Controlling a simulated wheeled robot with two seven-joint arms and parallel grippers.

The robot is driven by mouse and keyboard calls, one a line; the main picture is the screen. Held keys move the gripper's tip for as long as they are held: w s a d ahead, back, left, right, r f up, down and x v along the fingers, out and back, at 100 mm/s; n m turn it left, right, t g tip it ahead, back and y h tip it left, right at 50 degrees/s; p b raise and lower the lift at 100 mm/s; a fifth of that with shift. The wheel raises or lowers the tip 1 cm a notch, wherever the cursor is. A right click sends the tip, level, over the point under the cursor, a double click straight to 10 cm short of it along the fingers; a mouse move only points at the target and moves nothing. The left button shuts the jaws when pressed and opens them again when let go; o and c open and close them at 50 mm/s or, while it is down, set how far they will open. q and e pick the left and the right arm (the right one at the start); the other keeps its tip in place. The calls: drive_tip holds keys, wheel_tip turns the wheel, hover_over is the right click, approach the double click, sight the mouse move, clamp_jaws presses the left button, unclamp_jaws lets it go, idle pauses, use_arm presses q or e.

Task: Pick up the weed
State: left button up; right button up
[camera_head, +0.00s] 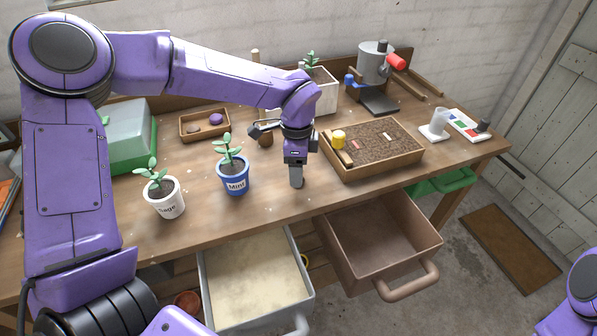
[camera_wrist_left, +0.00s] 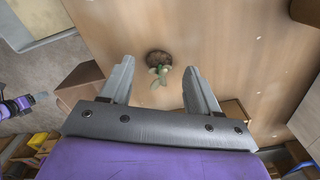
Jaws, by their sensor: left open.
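The weed (camera_wrist_left: 160,70) shows in the left wrist view as small green leaves on a dark brown clump on the wooden table. It lies ahead, between the lines of my two open fingers. My left gripper (camera_wrist_left: 159,78) is open with nothing between its fingers. In the head view my left gripper (camera_head: 297,182) points down over the table, between the blue Mint pot and the soil tray. I cannot make out the weed in the head view; the gripper may hide it. My right gripper is not in view; only a purple part of that arm shows at lower right.
The blue Mint pot (camera_head: 235,178) and white Sage pot (camera_head: 166,202) stand left of the gripper. The soil tray (camera_head: 380,166) is close on its right. A small wooden tray (camera_head: 190,138) lies behind. Two drawers, pale (camera_head: 212,290) and brown (camera_head: 352,262), stand open at the front.

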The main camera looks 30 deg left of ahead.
use_arm(q)
wheel_tip(320, 180, down, 2)
drive_tip(key=c, duration=1.1)
drive_tip(key=shift+r, duration=0.1)
